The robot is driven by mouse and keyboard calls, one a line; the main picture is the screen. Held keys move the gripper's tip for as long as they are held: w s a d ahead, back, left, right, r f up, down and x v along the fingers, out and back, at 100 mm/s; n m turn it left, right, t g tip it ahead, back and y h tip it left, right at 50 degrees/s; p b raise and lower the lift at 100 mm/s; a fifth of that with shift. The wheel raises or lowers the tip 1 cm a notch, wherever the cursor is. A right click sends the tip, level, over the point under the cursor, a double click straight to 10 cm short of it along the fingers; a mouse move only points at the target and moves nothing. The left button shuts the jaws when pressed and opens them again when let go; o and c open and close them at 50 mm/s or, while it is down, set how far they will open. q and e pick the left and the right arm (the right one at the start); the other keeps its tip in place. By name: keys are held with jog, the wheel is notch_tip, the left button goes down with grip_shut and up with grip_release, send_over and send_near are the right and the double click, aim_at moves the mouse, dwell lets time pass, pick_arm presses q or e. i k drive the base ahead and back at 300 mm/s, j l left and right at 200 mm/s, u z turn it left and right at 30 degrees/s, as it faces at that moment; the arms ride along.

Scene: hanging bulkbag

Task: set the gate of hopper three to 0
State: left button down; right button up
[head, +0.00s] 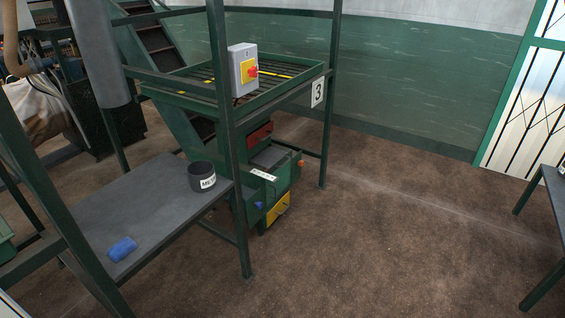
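Hopper three is a green framed stand with a slatted top tray (180,92) and a white sign reading 3 (318,93) on its right corner. Under the tray is a green housing (283,180) with a white marked strip (263,174), an orange knob (300,163), a blue knob (258,205) and a yellow panel (278,212). A dark red part (260,132) sits above them. The strip's markings are too small to read, and I cannot tell which part is the gate or its setting. Neither gripper is in view.
A grey table (140,205) holds a dark labelled cup (202,176) and a blue cylinder (122,249). Another table (553,190) stands at the right edge. The brown floor (400,230) between is clear.

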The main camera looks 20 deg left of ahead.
aim_at(267, 158)
jog(key=i+u, duration=0.25)
jog(key=u, duration=0.2)
jog(key=i+l+u, duration=0.2)
jog(key=u, duration=0.25)
jog(key=i+l+u, duration=0.15)
jog(key=i+l, duration=0.25)
jog(key=i+l+u, duration=0.1)
jog(key=i+l, duration=0.25)
jog(key=i+l+u, duration=0.15)
jog(key=i+l, duration=0.25)
jog(key=l, duration=0.2)
jog(key=i+l+u, duration=0.15)
jog(key=i+l, duration=0.15)
jog(key=l, duration=0.2)
